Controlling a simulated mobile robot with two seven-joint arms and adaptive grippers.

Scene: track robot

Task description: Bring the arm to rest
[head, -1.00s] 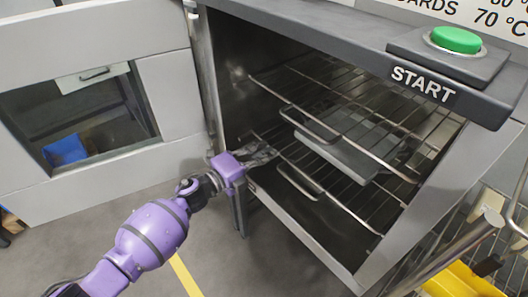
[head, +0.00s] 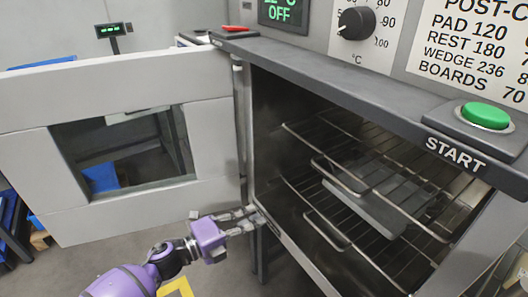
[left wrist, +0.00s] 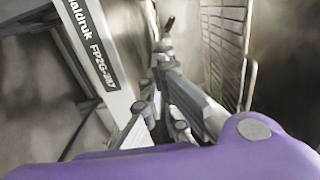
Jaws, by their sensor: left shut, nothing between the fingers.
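My left arm, purple with dark joints, reaches in from the bottom left of the head view. Its left gripper (head: 250,219) is shut and empty, with its grey fingers at the lower left front edge of the open oven (head: 290,125). I cannot tell whether the fingers touch the edge. In the left wrist view the gripper fingers (left wrist: 162,52) lie close together, with a wire rack to their right. My right gripper is not in view.
The oven door (head: 215,110) stands wide open to the left. Inside are wire racks (head: 345,150) and a flat grey tray (head: 375,200). A green START button (head: 486,115) and a dial (head: 356,22) are on the oven. Grey floor lies below the door.

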